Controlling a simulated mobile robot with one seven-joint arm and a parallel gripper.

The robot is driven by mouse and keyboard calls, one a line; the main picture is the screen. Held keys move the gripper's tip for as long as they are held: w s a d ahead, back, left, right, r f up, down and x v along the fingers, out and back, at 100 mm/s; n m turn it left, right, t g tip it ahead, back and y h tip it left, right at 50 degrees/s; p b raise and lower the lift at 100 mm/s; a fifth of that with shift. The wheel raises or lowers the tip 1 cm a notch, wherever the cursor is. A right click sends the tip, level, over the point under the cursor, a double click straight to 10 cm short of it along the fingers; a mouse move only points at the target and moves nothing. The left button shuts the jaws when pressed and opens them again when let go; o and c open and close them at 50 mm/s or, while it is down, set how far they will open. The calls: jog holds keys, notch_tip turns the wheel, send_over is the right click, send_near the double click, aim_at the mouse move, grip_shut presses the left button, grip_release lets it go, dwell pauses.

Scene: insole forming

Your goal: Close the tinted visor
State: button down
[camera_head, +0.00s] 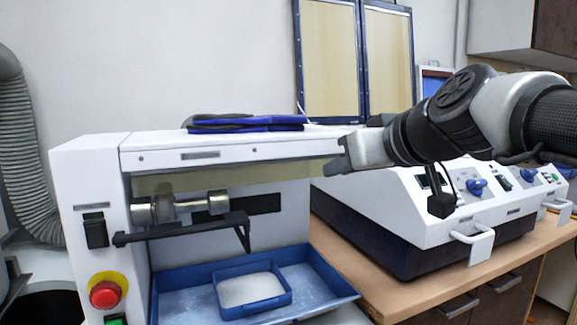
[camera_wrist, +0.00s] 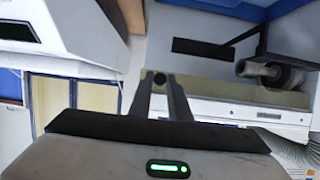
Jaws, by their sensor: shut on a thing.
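The tinted visor (camera_head: 245,175) is a yellowish see-through panel under the front top edge of the white grinding machine (camera_head: 220,153). In the head view it shows as a narrow strip, with the metal shaft (camera_head: 180,207) below and partly behind it. The opening below it is uncovered. My gripper (camera_head: 335,168) is at the visor's right end, shut on its edge. In the wrist view the fingers of my gripper (camera_wrist: 161,84) close on the end of the visor (camera_wrist: 215,92), which runs off to the right. The exact contact is small and hard to see.
A black rest bar (camera_head: 190,230) and a blue tray (camera_head: 325,286) with a smaller bin of white grains (camera_head: 252,290) lie below the shaft. Blue-black insoles (camera_head: 245,123) lie on top. A white control unit (camera_head: 430,215) stands close to the right, under my arm.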

jog(key=c, duration=1.7)
grip_release()
jog(key=shift+w, duration=0.1)
jog(key=shift+o, duration=0.2)
jog(key=p+v, duration=0.3)
jog(key=v, duration=1.4)
jog(key=shift+r, duration=0.15)
